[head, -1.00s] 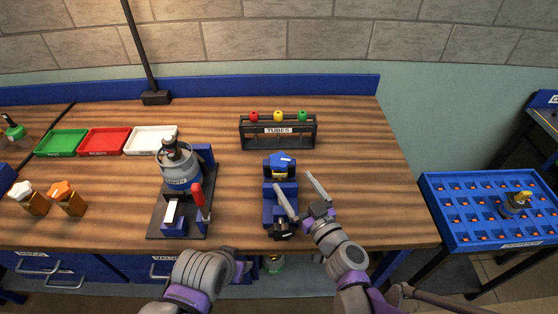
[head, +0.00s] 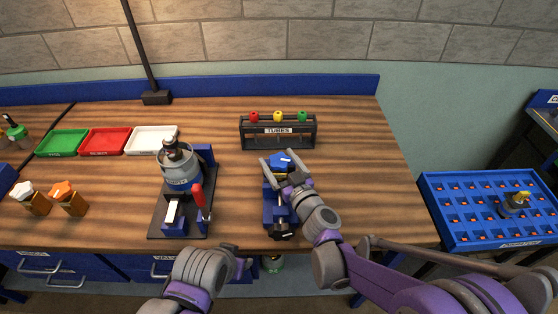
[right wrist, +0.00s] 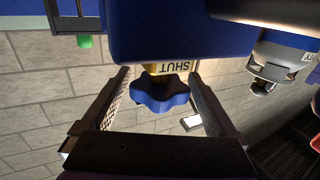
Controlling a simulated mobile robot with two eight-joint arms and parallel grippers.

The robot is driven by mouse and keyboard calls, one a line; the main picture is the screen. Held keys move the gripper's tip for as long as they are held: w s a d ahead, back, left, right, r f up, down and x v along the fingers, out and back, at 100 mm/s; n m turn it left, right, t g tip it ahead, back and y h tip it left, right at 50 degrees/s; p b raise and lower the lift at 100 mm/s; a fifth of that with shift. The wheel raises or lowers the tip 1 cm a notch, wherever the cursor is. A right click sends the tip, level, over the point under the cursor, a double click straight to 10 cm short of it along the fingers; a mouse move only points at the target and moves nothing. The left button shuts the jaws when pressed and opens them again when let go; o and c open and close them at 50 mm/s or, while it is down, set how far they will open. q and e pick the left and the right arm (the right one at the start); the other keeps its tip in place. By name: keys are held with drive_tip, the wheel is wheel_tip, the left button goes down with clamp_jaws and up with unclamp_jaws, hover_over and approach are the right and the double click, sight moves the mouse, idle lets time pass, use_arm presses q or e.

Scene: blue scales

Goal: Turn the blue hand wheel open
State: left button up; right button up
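The blue hand wheel (head: 280,159) is a lobed knob on top of a blue fixture (head: 269,204) on the wooden bench. In the right wrist view the wheel (right wrist: 160,92) sits between my fingers, below a yellow collar (right wrist: 172,69) with a label reading SHUT. My right gripper (head: 283,158) is open around the wheel, one finger on each side, with gaps visible between fingers and wheel. It also shows in the right wrist view (right wrist: 160,85).
A black TUBES rack (head: 278,132) with red, yellow and green caps stands behind the fixture. A press-like device (head: 180,190) with a red handle is to its left. Green, red and white trays (head: 150,139) lie further left. The bench right of the fixture is clear.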

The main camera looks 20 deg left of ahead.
drive_tip(key=c, duration=1.1)
